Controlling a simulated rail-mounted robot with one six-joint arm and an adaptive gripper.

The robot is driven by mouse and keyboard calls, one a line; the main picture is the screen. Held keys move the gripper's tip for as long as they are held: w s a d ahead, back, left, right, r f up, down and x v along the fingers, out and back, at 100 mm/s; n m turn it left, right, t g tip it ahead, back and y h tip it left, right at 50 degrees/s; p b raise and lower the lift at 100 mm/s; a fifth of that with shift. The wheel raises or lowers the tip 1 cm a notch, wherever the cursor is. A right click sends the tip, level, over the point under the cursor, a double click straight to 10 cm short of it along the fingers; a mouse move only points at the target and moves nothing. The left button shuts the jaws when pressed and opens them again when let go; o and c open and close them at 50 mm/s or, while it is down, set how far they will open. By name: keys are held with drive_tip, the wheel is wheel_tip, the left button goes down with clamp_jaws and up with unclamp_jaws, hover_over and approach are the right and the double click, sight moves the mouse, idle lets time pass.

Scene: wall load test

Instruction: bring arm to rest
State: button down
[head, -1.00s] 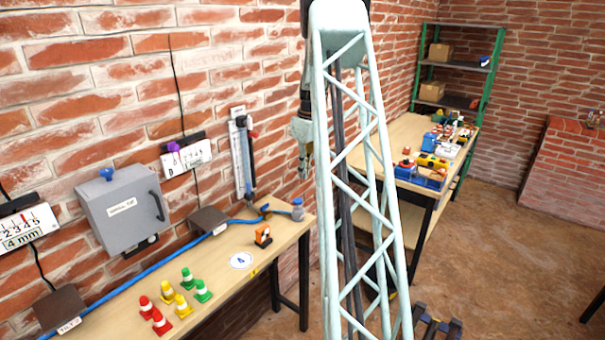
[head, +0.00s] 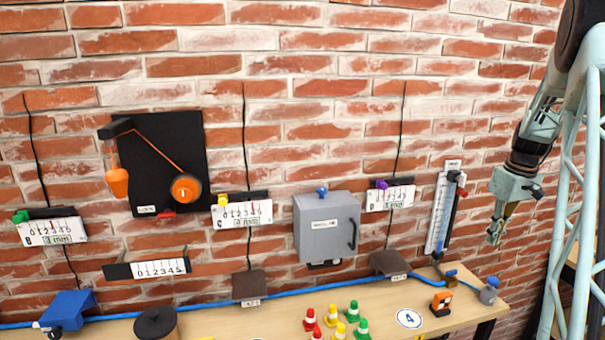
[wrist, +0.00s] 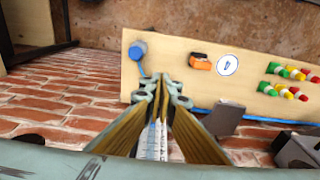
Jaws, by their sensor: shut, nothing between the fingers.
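My gripper (head: 495,236) hangs at the right of the head view, fingers pointing down, in front of the brick wall and above the right end of the bench. Its fingers are shut and hold nothing. In the wrist view my gripper (wrist: 158,118) shows from behind, with the vertical scale tube (wrist: 152,142) seen between and beyond its fingers. My arm's upper links run up out of the head view at the top right.
The bench (head: 465,311) carries an orange block (head: 441,304), a blue-capped grey fitting (head: 489,291) and several small cones (head: 352,311). A grey box (head: 326,227), gauges and the scale tube (head: 440,210) are on the wall. Open air surrounds my gripper.

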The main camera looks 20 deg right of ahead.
drive_tip(key=w+a+r+b, duration=0.1)
drive_tip(key=a+r, duration=0.5)
drive_tip(key=a, duration=0.4)
drive_tip(key=a+r, duration=0.6)
drive_tip(key=a, duration=0.4)
drive_tip(key=s+a+r+t+b, duration=0.1)
drive_tip(key=s+a+r, duration=0.2)
drive_tip(key=a, duration=0.6)
drive_tip(key=s+a+r+b, duration=0.1)
drive_tip(key=s+a+r, duration=0.2)
drive_tip(key=a, duration=0.6)
drive_tip(key=s+a+r+t+b, duration=0.1)
drive_tip(key=s+a, duration=1.3)
drive_tip(key=a, duration=0.2)
drive_tip(key=s+a+f+b, duration=0.1)
drive_tip(key=s+a+f, duration=0.1)
drive_tip(key=s, duration=0.5)
drive_tip(key=s+a+f, duration=0.3)
drive_tip(key=s+a, duration=0.2)
drive_tip(key=s, duration=0.3)
drive_tip(key=shift+s+a+f+t+b, duration=0.15)
drive_tip(key=shift+s+f+t+b, duration=0.15)
drive_tip(key=shift+t+b, duration=0.1)
drive_tip(key=shift+w+r, duration=0.15)
